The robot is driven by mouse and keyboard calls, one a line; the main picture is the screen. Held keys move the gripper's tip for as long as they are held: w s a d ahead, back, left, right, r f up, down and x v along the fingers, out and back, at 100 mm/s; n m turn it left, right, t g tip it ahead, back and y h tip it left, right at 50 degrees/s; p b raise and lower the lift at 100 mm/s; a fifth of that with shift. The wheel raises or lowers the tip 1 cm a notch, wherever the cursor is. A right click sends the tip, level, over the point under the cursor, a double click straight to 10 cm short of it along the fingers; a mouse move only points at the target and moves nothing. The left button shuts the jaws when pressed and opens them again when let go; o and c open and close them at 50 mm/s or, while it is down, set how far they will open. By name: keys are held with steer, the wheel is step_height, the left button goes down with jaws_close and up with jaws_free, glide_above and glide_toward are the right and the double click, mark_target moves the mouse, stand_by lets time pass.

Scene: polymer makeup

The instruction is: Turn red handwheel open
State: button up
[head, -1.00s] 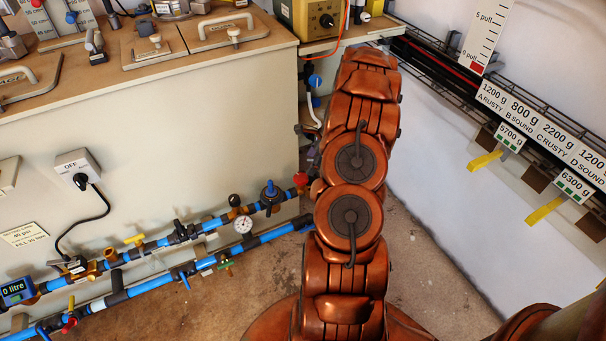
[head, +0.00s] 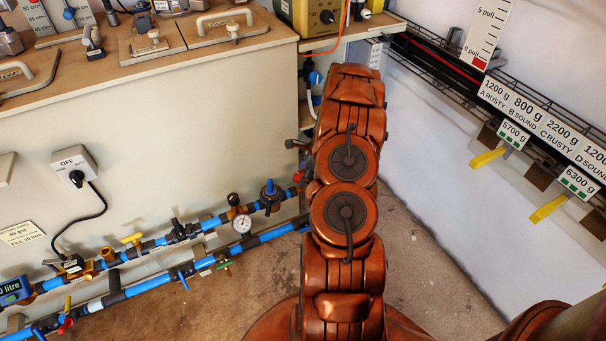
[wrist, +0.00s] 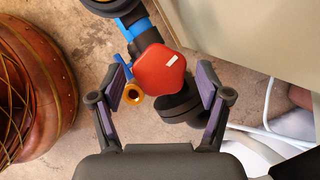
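The red handwheel (wrist: 158,70) shows in the wrist view as a rounded red knob with a short pale mark near its upper right edge. It sits on blue and black pipework. My gripper (wrist: 161,78) is open, with one finger to the left of the handwheel and one to the right. Gaps show on both sides, so neither finger visibly touches it. In the head view a small part of the red handwheel (head: 297,177) shows at the pipe's right end, beside my arm. My arm hides most of the area around it, and my gripper is mostly hidden there.
A brass-coloured fitting (wrist: 133,93) is close to the left finger. A pale panel (wrist: 245,35) is at the upper right, and white tubing (wrist: 262,130) runs below it. The bench front (head: 190,130) stands left of my arm. Bare floor (head: 430,265) lies to the right.

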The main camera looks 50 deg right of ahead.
steer(key=c, duration=1)
steer(key=shift+n+p, duration=0.3)
steer(key=shift+p, duration=0.2)
steer(key=n+g+p, duration=0.1)
steer(key=n+p, duration=0.1)
steer(key=shift+d+r+n+y, duration=0.1)
steer(key=shift+n+y, duration=0.3)
steer(key=shift+w+n+g+p, duration=0.1)
steer(key=shift+n+g+p, duration=0.3)
steer(key=shift+n+p, duration=0.5)
steer(key=shift+n+g+y, duration=0.4)
steer(key=shift+n+g, duration=0.1)
steer(key=shift+n, duration=1.1)
steer(key=shift+f, duration=0.2)
steer(key=o, duration=1.2)
